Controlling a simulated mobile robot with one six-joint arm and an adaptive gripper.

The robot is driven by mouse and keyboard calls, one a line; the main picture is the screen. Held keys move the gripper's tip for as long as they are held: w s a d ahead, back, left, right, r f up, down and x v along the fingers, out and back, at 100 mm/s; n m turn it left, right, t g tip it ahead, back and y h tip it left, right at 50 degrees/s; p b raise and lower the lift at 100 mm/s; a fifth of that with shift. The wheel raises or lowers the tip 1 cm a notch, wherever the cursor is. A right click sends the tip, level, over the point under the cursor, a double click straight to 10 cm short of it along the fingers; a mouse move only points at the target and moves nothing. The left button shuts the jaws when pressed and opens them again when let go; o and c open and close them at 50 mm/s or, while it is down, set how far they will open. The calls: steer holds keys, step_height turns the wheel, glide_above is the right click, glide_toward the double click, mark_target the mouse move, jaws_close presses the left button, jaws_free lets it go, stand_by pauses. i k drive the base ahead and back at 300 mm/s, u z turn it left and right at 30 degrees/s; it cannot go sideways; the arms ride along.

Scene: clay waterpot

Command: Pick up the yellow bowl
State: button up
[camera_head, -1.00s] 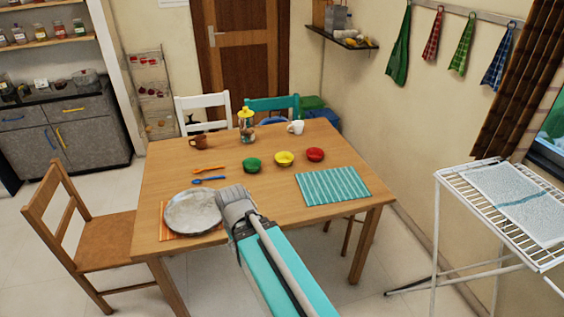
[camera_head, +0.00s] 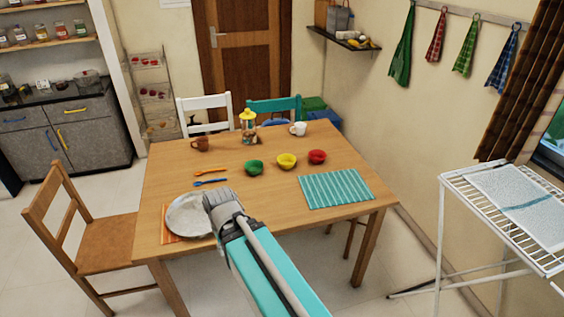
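The yellow bowl (camera_head: 286,160) sits upright on the wooden table (camera_head: 330,222), between a green bowl (camera_head: 254,168) on its left and a red bowl (camera_head: 317,156) on its right. My arm reaches in from the bottom with a teal link. The grey wrist end (camera_head: 222,204) is over the right edge of a round pale plate (camera_head: 187,215), well to the left and nearer than the yellow bowl. My gripper's fingers are hidden behind the wrist, so their opening does not show.
A striped teal mat (camera_head: 335,188) lies at the right front. Orange (camera_head: 211,171) and blue (camera_head: 210,182) utensils lie left of the bowls. A yellow-topped jar (camera_head: 248,127), a brown mug (camera_head: 200,143) and a white mug (camera_head: 298,129) stand behind. Chairs surround the table.

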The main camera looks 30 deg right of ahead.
mark_target(287, 161)
steer(key=i, duration=0.9)
steer(key=z, duration=0.05)
